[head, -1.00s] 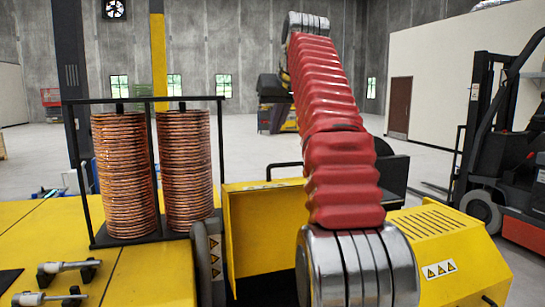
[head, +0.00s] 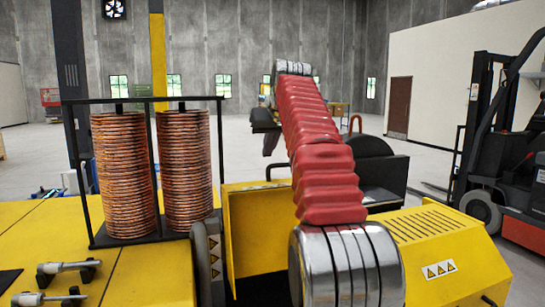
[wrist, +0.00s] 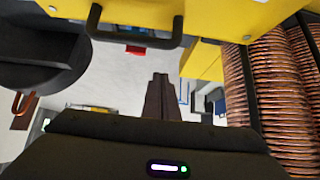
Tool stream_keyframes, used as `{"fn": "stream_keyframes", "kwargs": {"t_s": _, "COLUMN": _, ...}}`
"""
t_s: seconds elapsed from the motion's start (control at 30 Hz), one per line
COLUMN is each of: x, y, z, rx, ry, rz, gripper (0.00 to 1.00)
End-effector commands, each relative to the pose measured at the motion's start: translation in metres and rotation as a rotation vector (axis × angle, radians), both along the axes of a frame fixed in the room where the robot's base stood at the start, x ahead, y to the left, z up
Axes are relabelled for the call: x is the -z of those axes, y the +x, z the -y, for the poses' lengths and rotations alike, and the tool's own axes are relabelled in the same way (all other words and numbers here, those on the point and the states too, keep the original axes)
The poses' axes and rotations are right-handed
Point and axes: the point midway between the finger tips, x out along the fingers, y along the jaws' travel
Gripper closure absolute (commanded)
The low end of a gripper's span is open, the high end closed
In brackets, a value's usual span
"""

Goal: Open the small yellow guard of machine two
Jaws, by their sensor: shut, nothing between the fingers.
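A yellow guard panel (head: 258,225) stands in the middle of the head view, with a black bar handle (head: 283,165) at its top edge. A yellow panel (wrist: 200,15) with a black handle (wrist: 135,35) spans the top of the wrist view; it looks like the same guard. My gripper (wrist: 160,85) is shut and empty in the wrist view, below the handle in the picture and apart from it. In the head view my gripper (head: 270,145) is small and dark, beyond the panel, partly hidden by my red arm. I cannot tell which machine is number two.
Copper tube coils (head: 122,175) stand in a black frame left of the guard; they fill the right side of the wrist view (wrist: 270,100). A black round part (head: 372,150) stands to the right. A yellow vented housing (head: 425,240) and a forklift (head: 500,150) are further right.

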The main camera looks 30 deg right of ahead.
Motion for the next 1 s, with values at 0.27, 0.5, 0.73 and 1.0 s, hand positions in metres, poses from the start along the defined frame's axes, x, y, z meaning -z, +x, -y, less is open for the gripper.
{"fn": "stream_keyframes", "kwargs": {"t_s": 0.27, "x": 0.003, "y": -0.016, "z": -0.005, "rx": 0.000, "ry": -0.001, "rz": 0.002, "gripper": 1.00}}
{"fn": "stream_keyframes", "kwargs": {"t_s": 0.5, "x": 0.009, "y": -0.029, "z": -0.008, "rx": -0.001, "ry": -0.001, "rz": 0.001, "gripper": 1.00}}
{"fn": "stream_keyframes", "kwargs": {"t_s": 0.73, "x": 0.013, "y": -0.036, "z": -0.010, "rx": 0.000, "ry": -0.001, "rz": 0.002, "gripper": 1.00}}
{"fn": "stream_keyframes", "kwargs": {"t_s": 1.0, "x": 0.014, "y": -0.036, "z": -0.010, "rx": -0.001, "ry": -0.001, "rz": 0.002, "gripper": 1.00}}
